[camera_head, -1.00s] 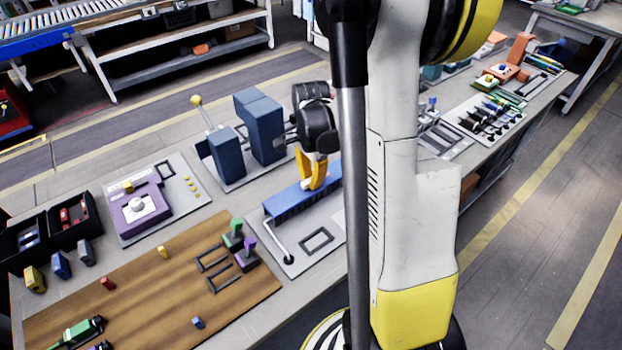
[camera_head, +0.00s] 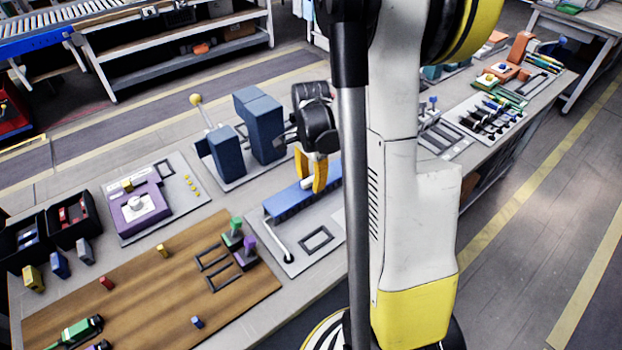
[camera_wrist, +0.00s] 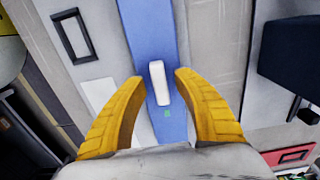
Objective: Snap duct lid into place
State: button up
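The blue duct (camera_head: 285,208) with a slotted side lies on a light grey board on the bench. A flat blue lid with a white handle block lies along its top; the lid (camera_wrist: 150,30) runs lengthwise through the wrist view. The white handle (camera_wrist: 159,83) stands on it, with a small green mark near it. My gripper (camera_head: 309,184) is over the lid, pointing down. In the wrist view my gripper (camera_wrist: 160,77) has its yellow fingers apart, one on each side of the handle, with gaps showing. I cannot tell whether the lid is fully seated.
Dark blue blocks (camera_head: 262,130) stand just behind the duct. A dark rectangular frame (camera_head: 316,238) and a white bent rod (camera_head: 281,240) are on the board in front. A wooden board (camera_head: 130,285) with small pieces and a purple device (camera_head: 138,208) lie to the left.

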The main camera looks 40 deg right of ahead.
jog(key=shift+r, duration=0.1)
notch_tip(320, 180, up, 12)
dwell(0.5)
dwell(0.5)
jog(key=s+a+r+n+t, duration=0.2)
jog(key=s+a+n+t, duration=0.1)
jog(key=a+n, duration=0.6)
jog(key=s+a+r+n+t, duration=0.3)
jog(key=s+a+n, duration=0.1)
jog(key=a+n, duration=0.5)
jog(key=a, duration=0.2)
jog(key=shift+s+a+t, duration=0.4)
